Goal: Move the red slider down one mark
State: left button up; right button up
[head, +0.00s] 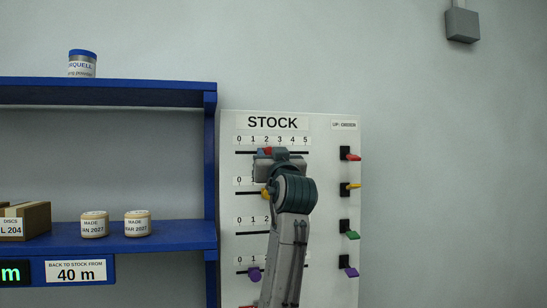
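The white STOCK board (230,215) hangs on the wall with rows of slots under number scales. The red slider (265,152) shows in part in the top slot, near mark 2 of a scale from 0 to 5. My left gripper (272,157) is in front of the top row at the red slider and hides part of it. Its fingers are seen from behind, so whether they are open or touch the slider cannot be told. My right gripper is not in view.
Red, yellow, green and purple levers line the board's right side. A blue shelf (180,236) with tubs stands at left.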

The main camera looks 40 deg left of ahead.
pick_arm(q)
jog(key=shift+o, duration=0.9)
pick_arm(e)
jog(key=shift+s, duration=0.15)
pick_arm(q)
jog(key=shift+s, duration=0.1)
jog(key=shift+s+d+f, duration=0.1)
jog(key=shift+d+f, duration=0.05)
jog(key=shift+d, duration=0.05)
jog(key=b+v, duration=0.3)
jog(key=v, duration=0.7)
jog(key=shift+b, duration=0.3)
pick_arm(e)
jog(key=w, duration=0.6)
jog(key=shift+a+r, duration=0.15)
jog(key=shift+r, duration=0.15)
pick_arm(q)
jog(key=shift+s+d+f, duration=0.1)
jog(key=shift+s, duration=0.05)
